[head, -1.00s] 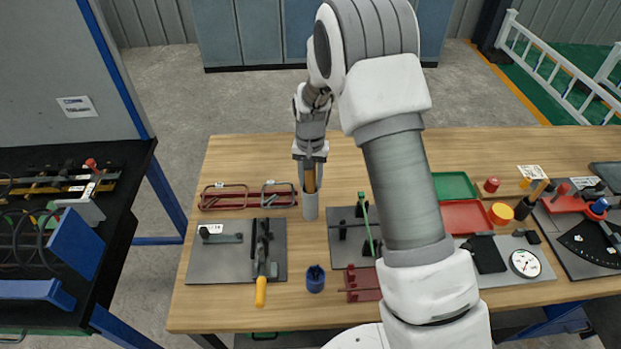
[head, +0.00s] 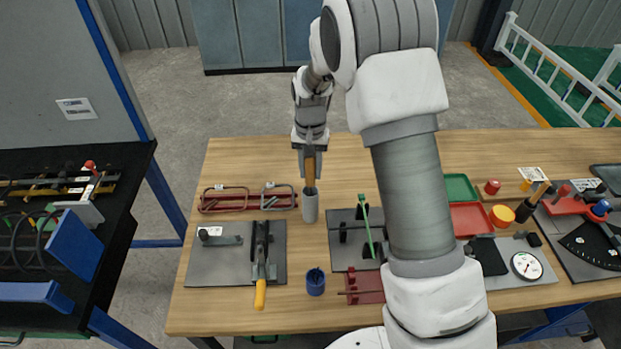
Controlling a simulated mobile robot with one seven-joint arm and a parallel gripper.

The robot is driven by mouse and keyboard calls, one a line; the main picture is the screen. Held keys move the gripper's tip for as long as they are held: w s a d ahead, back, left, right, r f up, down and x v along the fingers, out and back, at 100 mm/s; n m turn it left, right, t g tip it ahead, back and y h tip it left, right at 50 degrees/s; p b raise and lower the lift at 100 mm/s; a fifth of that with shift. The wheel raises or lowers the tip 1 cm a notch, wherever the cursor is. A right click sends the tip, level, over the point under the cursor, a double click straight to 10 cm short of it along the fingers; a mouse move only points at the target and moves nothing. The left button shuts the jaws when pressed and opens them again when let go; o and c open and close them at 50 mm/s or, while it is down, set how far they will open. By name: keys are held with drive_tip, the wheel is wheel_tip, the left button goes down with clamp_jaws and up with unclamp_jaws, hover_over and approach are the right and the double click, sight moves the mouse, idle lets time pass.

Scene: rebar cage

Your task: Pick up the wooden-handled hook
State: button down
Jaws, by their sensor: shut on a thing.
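The wooden-handled hook (head: 310,171) shows as a brown wooden handle. It stands upright over a light grey cylindrical holder (head: 310,207) on the wooden table. My gripper (head: 310,158) points down from above and is shut on the upper part of the handle. The lower end of the hook is hidden, in or behind the rim of the holder. I cannot tell whether it is still inside.
Left of the holder is a red rack (head: 246,199) with metal clamps. In front are a grey mat (head: 210,268) with a yellow-handled tool (head: 260,292) and a blue cup (head: 315,281).

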wheel_tip(320, 180, up, 14)
drive_tip(key=shift+b, duration=0.45)
idle(0.4)
